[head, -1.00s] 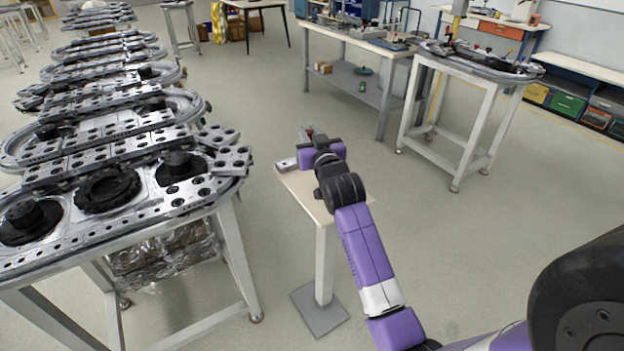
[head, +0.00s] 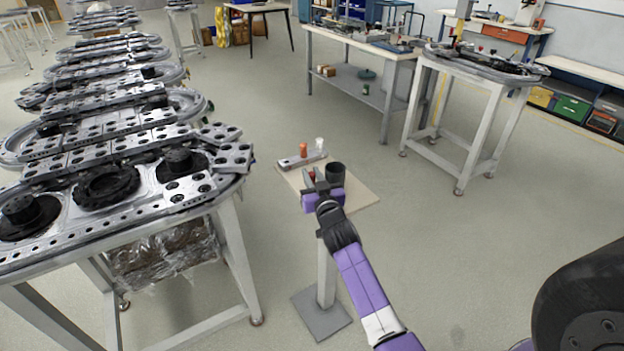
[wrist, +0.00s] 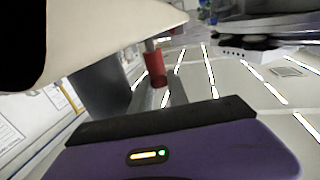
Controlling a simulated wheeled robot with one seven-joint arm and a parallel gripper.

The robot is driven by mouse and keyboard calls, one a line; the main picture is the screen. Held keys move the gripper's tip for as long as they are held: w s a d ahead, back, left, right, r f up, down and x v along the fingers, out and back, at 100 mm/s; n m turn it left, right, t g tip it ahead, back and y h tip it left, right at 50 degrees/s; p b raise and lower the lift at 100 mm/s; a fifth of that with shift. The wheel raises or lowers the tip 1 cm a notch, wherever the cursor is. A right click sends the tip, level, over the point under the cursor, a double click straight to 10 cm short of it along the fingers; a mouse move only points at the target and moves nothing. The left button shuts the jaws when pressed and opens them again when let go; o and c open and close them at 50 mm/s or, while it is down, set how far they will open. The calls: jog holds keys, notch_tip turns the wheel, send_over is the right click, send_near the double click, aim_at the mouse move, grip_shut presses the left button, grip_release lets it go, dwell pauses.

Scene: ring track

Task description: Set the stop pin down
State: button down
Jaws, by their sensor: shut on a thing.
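The stop pin has a red head and a thin grey shank. It shows in the head view (head: 311,174) and in the wrist view (wrist: 154,68). My gripper (head: 317,182) is shut on it, over the near left part of the small pedestal table's beige top (head: 358,193). In the wrist view, which looks upside down, the shank points towards the table top (wrist: 110,35). I cannot tell whether it touches the top. My gripper's fingers (wrist: 165,88) partly hide the pin.
A dark grey cup (head: 336,172) stands close to the right of my gripper. Behind it lies a grey block (head: 298,160), with an orange piece (head: 303,150) and a white piece (head: 320,144) at it. The table's right side is bare. The ring track (head: 140,170) stands left.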

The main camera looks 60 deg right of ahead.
jog(key=shift+f, duration=0.15)
jog(key=c, duration=1.6)
grip_release()
jog(key=shift+o, duration=0.2)
jog(key=shift+s+r, duration=0.1)
jog(key=shift+r, duration=0.15)
